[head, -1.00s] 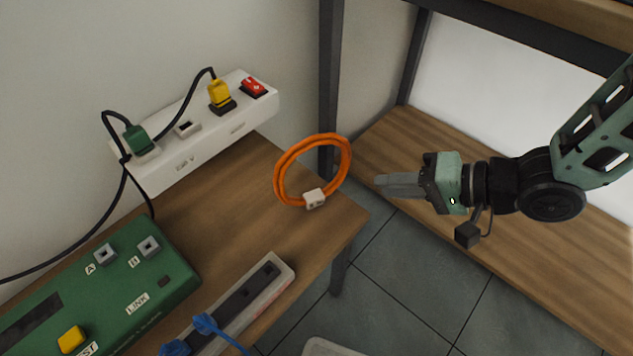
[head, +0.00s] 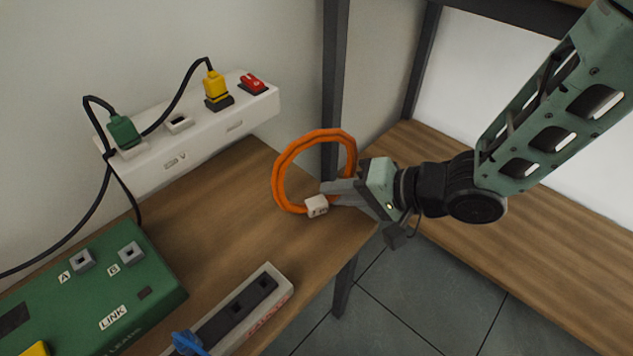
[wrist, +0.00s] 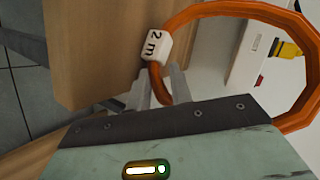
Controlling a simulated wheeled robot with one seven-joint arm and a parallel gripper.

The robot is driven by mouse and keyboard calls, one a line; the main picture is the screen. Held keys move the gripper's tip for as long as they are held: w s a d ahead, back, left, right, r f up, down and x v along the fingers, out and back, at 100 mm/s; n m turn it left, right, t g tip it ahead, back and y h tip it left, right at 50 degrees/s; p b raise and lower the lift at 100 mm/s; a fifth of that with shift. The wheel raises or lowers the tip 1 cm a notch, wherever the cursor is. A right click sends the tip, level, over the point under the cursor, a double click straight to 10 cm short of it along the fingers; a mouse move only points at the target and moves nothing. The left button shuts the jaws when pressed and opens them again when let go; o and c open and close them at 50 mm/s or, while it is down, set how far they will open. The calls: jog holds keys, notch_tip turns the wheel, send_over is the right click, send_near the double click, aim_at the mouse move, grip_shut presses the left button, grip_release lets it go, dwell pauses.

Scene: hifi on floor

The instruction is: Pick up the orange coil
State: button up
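The orange coil (head: 283,178) stands upright as a ring on the wooden bench top, near its right corner. A white tag (head: 317,206) sits at its lower edge, and the wrist view shows "2 m" on this tag (wrist: 157,46). My gripper (head: 328,194) has come in from the right at the coil's lower right side, close to the tag. In the wrist view the fingers (wrist: 163,86) lie on either side of a strand of the coil beside the tag. I cannot tell whether they press on it. The coil still appears to rest on the bench.
A white power strip (head: 205,128) with green and yellow plugs stands behind, left of the coil. A green box (head: 90,290) and a grey socket strip (head: 240,305) are at the front left. A dark shelf post (head: 333,100) rises just behind the coil.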

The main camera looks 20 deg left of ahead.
grip_shut()
jog(key=shift+r, duration=0.1)
